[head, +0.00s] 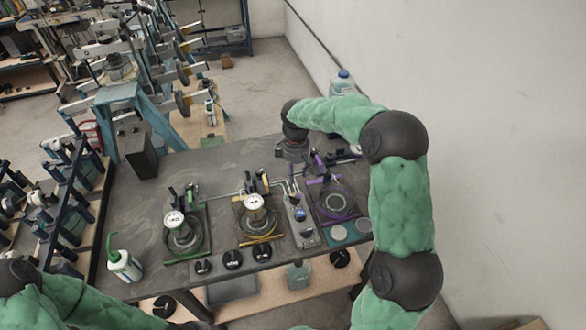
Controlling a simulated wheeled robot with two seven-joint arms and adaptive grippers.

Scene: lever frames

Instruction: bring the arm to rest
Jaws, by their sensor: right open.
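My right arm comes in at the lower right, rises past its dark elbow and reaches left over the far right of the workbench (215,160). My right gripper (292,154) points down above the bench top near the far edge, behind the small panel. It is small in the picture; its jaws are open, and I see nothing held. My left arm shows only in the lower left corner, and its gripper is out of view. On the bench stand a green-framed station (184,254), a yellow-framed station (259,239) and a purple-framed station (335,215), partly behind my right arm.
A panel with knobs (302,222) lies between the yellow and purple stations. A white bottle with a green spout (123,266) stands at the front left, and a dark box (138,152) at the back left. A blue-capped jug (342,82) is behind my right forearm. A wall (480,120) bounds the right.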

